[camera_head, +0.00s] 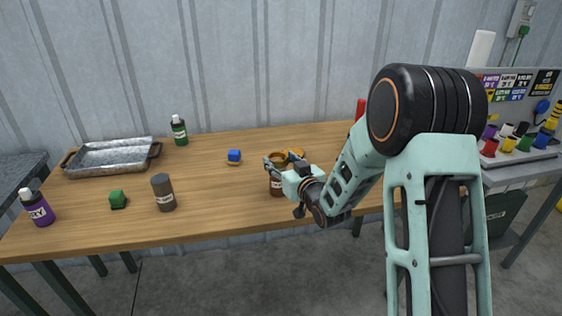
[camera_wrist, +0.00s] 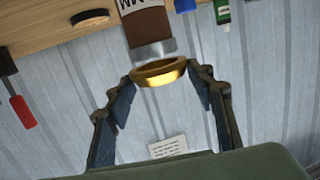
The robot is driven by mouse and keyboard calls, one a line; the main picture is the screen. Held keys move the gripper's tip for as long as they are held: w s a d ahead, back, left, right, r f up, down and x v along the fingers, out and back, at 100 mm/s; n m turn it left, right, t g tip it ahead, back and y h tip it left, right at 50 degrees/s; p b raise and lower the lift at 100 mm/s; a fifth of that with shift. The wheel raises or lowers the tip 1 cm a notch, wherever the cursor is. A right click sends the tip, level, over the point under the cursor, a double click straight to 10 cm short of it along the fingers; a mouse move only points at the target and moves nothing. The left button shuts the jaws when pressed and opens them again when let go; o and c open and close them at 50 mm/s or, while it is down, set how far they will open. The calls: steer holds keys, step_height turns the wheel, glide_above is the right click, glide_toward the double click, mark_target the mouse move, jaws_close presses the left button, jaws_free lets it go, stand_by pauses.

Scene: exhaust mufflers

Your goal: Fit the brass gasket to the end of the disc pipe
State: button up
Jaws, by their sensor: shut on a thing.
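My gripper (camera_head: 277,159) is shut on the brass gasket (camera_wrist: 160,73), a gold ring held between the two fingertips in the wrist view. It also shows in the head view (camera_head: 278,157). A brown labelled pipe (camera_head: 277,188) stands upright on the table just below the gasket, partly hidden by my gripper. In the wrist view, which looks upside down, this pipe (camera_wrist: 148,26) ends in a silver rim (camera_wrist: 154,49) close to the ring and roughly in line with it. I cannot tell whether they touch. The label is too cut off to read.
A yellow-orange disc (camera_head: 296,152) lies just behind my gripper.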

steer(key=shift+f+b, duration=0.75)
steer(key=shift+f, duration=0.05)
stand_by(0.5)
steer(key=o, duration=1.3)
steer(key=shift+c, duration=0.2)
steer(key=shift+r, duration=0.1)
